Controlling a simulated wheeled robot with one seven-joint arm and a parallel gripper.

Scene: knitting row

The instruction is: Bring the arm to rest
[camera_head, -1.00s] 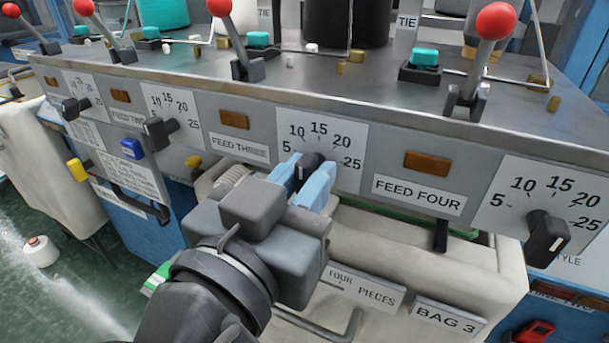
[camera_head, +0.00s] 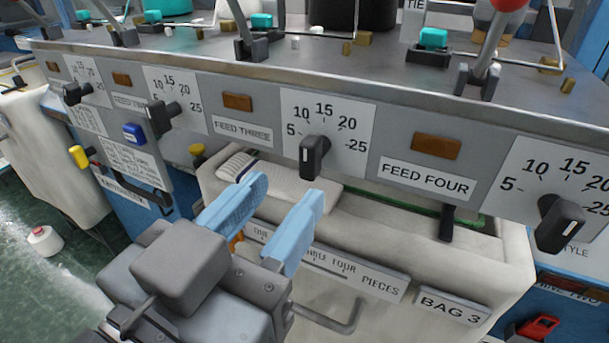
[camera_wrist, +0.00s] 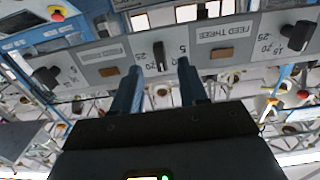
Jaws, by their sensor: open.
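My gripper (camera_head: 262,218) is open and empty, with two light blue fingers spread apart. It is in front of the panel, below and to the left of a black knob (camera_head: 314,157) on a 5-to-25 dial between the FEED THREE and FEED FOUR labels. The gripper and knob are apart in the head view. In the wrist view the knob (camera_wrist: 160,58) shows beyond and between the two fingers (camera_wrist: 158,82). The knob's handle hangs roughly downward in the head view.
More dial knobs sit left (camera_head: 163,115) and right (camera_head: 560,224) on the panel. A white cone (camera_head: 45,240) stands on the green floor.

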